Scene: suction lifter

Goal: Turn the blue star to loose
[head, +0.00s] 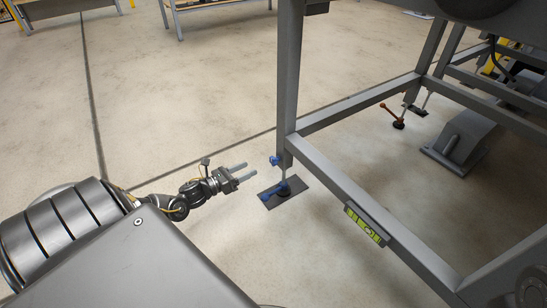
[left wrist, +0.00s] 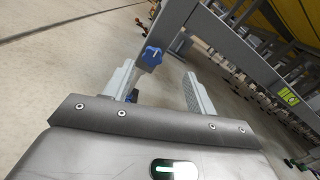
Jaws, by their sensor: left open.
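The blue star (head: 275,160) is a small knob on the lower end of the grey frame's near leg in the head view. In the left wrist view the blue star (left wrist: 152,56) shows larger, just beyond the left fingertip. My left gripper (head: 242,173) is open and empty, to the left of the star and apart from it in the head view. Its two fingers (left wrist: 160,82) point towards the leg in the left wrist view. A blue part (head: 275,192) sits lower, at the foot of the leg on a dark plate. My right gripper is not in view.
The grey metal frame (head: 345,182) stands to the right, with a yellow-green level (head: 366,228) on its low beam. A lever with an orange-brown handle (head: 391,112) is further back. The floor left of the leg is clear. A bench (head: 215,5) stands far behind.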

